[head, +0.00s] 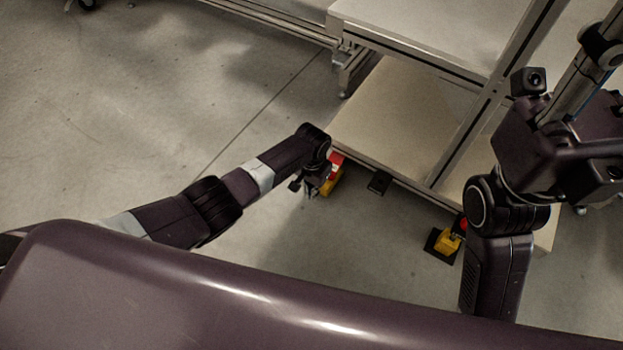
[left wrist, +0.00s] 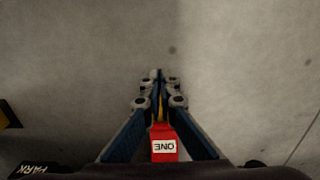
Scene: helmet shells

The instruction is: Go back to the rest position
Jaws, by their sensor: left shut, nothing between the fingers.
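My left gripper (head: 309,192) is at the end of my dark left arm, low over the floor in front of the bench. It also shows in the left wrist view (left wrist: 160,76), with its blue-sided fingers closed together at the tips and nothing held. A red part (left wrist: 163,143) with a white label reading "ONE" shows between the finger bases; I cannot tell what it belongs to. My right arm stands folded at the right of the head view, and its gripper fingers are not visible.
A metal-framed bench has a pale upper top (head: 440,35) and lower shelf (head: 390,115). A red-and-yellow thing (head: 334,177) shows just behind my left gripper. Another yellow box (head: 448,243) with a red top is near my right arm. Open concrete floor (head: 130,110) lies left.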

